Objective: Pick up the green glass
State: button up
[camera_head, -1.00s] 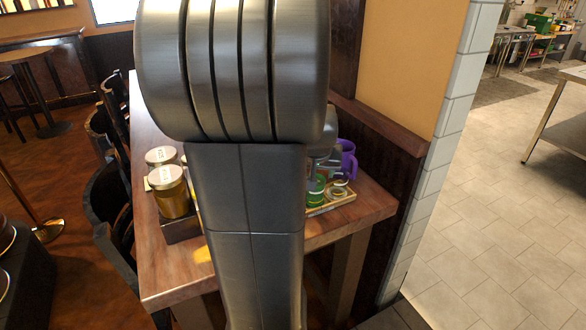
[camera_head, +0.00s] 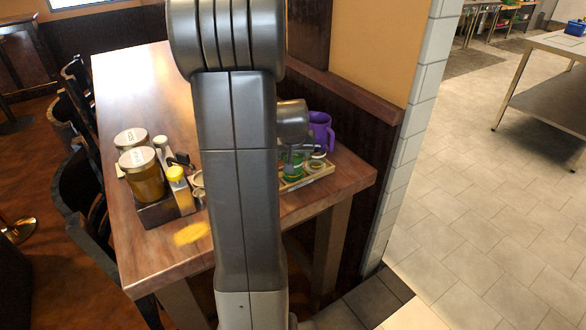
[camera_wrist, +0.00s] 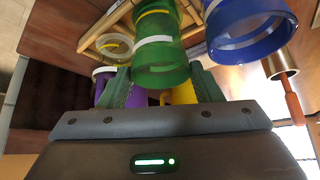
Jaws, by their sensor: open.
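The green glass (camera_wrist: 160,62) is see-through with a white band and fills the middle of the wrist view. My gripper (camera_wrist: 160,72) is open, with one finger on either side of the glass; I cannot tell whether they touch it. In the head view the green glass (camera_head: 292,166) shows on the wooden tray (camera_head: 318,178), partly hidden by my arm. The jaws are mostly hidden there.
A blue glass (camera_wrist: 246,32) stands close beside the green one. A purple mug (camera_head: 321,131) is behind the tray. Jars with white lids (camera_head: 143,176) and a yellow-capped bottle (camera_head: 179,190) stand on the left of the wooden table (camera_head: 140,85).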

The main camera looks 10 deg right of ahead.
aim_at(293, 156)
jog(key=shift+x, duration=1.75)
jog(key=shift+w, duration=0.1)
jog(key=c, duration=0.7)
notch_tip(293, 156, up, 10)
jog(key=p, duration=0.1)
